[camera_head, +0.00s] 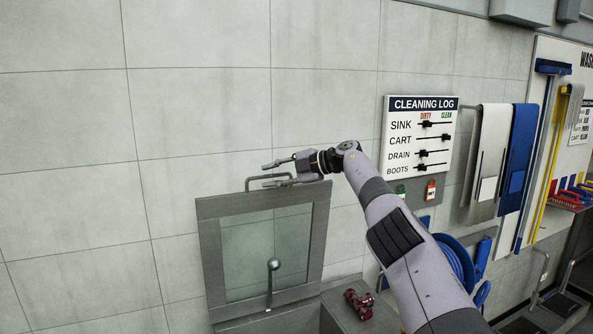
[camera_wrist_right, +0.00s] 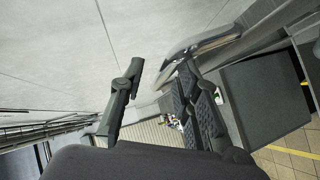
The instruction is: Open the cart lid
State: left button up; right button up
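The lid (camera_head: 208,245) is a grey frame around a glass pane and stands raised, roughly upright, in front of the tiled wall. Its bar handle (camera_head: 248,184) projects from the top edge. My right gripper (camera_head: 272,174) is open beside the handle, with its fingers pointing left. In the right wrist view my gripper (camera_wrist_right: 160,92) has its fingers apart, with nothing visible clamped between them. A shiny curved metal bar (camera_wrist_right: 205,43), apparently the handle, passes by the right-hand finger; contact cannot be told. The cart body below is mostly cut off. My left gripper is out of view.
A ball-topped metal lever (camera_head: 273,265) stands before the lid. A dark red fitting (camera_head: 358,303) sits on the grey ledge at its right. A cleaning log board (camera_head: 418,135), hanging towels (camera_head: 517,148) and a blue hose (camera_head: 457,260) are on the wall at right.

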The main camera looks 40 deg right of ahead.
jog(key=v, duration=1)
jog(key=shift+s, duration=0.35)
jog(key=shift+d+r, duration=0.15)
